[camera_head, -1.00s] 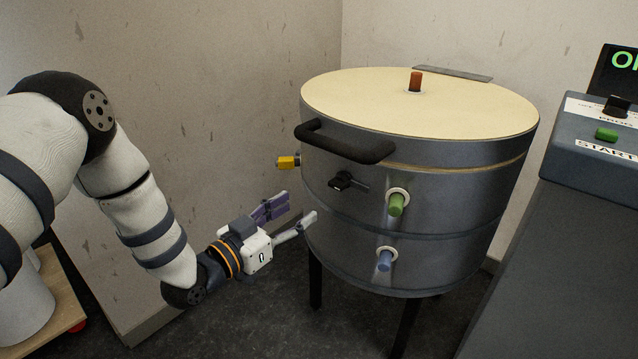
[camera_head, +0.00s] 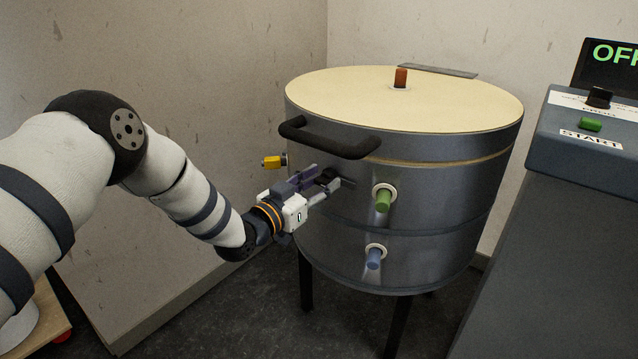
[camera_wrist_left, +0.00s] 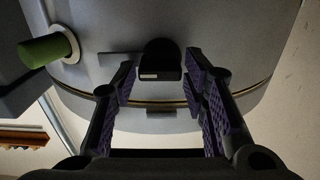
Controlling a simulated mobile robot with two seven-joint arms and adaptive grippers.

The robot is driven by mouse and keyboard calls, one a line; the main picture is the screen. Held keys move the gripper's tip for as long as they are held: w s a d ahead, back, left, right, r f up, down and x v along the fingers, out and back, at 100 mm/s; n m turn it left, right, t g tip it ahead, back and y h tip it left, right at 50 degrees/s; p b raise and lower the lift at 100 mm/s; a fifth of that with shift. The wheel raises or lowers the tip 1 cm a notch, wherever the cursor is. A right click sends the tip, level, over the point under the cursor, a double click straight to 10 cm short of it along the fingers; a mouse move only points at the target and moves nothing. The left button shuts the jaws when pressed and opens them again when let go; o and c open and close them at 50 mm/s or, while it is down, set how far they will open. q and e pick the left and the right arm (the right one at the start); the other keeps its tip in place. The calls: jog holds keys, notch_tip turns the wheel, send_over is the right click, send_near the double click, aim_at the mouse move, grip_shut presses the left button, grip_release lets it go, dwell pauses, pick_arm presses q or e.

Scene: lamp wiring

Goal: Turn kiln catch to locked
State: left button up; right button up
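The kiln (camera_head: 400,225) is a round grey metal drum with a cream lid. Its catch (camera_wrist_left: 160,60) is a small black knob with a pale label strip, on the kiln's side below the black handle. A thin bar beside it points toward the green peg. My left gripper (camera_head: 322,182) is at the catch and partly hides it in the head view. In the wrist view my left gripper (camera_wrist_left: 160,82) has its purple-padded fingers apart, one on each side of the catch. I see no clear grip on it. My right gripper is out of view.
The black lid handle (camera_head: 330,140) juts out just above my gripper. A green peg (camera_head: 383,200), a blue peg (camera_head: 373,258) and a yellow peg (camera_head: 272,162) stick out nearby. A control box (camera_head: 590,140) with an OFF display stands at right.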

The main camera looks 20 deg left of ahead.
pick_arm(q)
jog(key=c, duration=0.6)
jog(key=shift+n, duration=0.3)
jog(key=n, duration=0.3)
jog(key=shift+a+n, duration=0.15)
jog(key=shift+n, duration=0.25)
jog(key=n, duration=0.3)
jog(key=shift+f+n+b, duration=0.15)
jog(key=shift+n+b, duration=0.2)
jog(key=shift+n, duration=0.05)
jog(key=n+b, duration=0.1)
jog(key=n, duration=0.3)
jog(key=shift+a+f, duration=0.15)
jog(key=n+b, duration=0.2)
jog(key=n, duration=0.3)
jog(key=shift+n, duration=0.3)
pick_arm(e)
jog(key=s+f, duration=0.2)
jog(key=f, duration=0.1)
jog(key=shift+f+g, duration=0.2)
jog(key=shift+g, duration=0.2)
pick_arm(q)
jog(key=o, duration=1.1)
